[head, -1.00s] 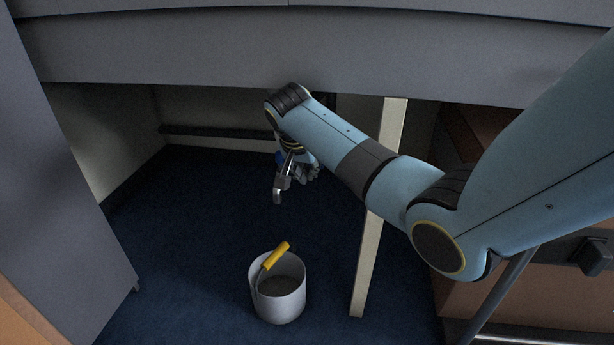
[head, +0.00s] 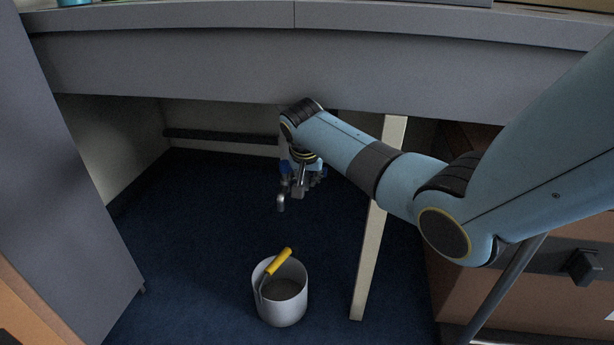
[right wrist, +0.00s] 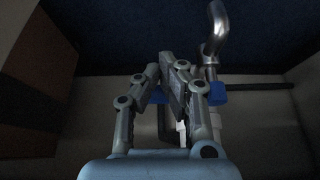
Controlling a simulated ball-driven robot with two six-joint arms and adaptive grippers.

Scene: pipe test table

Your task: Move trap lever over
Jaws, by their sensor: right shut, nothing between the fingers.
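A bent metal pipe (head: 281,203) hangs under the counter; its curved end also shows at the upper right of the right wrist view (right wrist: 216,35). A blue part (right wrist: 217,93) sits on this pipe, and more blue (head: 284,168) shows beside my gripper in the head view. I cannot tell which part is the trap lever; my gripper and wrist hide some of the pipework. My right gripper (head: 299,192) is shut and empty, just right of the pipe end. In the right wrist view its fingers (right wrist: 165,62) are together, left of the pipe. My left gripper is not in view.
A white bucket (head: 284,308) with a yellow-handled tool (head: 277,261) stands on the blue floor below the pipe. A pale upright post (head: 367,262) stands to the right. The grey counter front (head: 180,65) is above, with a grey panel (head: 75,190) at left.

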